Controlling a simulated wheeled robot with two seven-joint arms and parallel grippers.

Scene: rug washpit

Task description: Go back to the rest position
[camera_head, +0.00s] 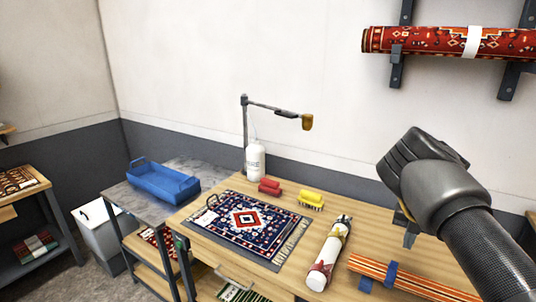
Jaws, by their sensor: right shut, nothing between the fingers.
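My right arm comes in from the right edge, with its dark wrist over the right part of the wooden table (215,256). My right gripper (408,232) points down and is shut and empty. It is seen small, partly hidden behind the wrist, above and near a bundle of orange striped material (420,288). I cannot judge its exact height over the table. My left gripper does not show.
A blue tray (165,183) sits left; a rolled rug (430,41) hangs on wall brackets.

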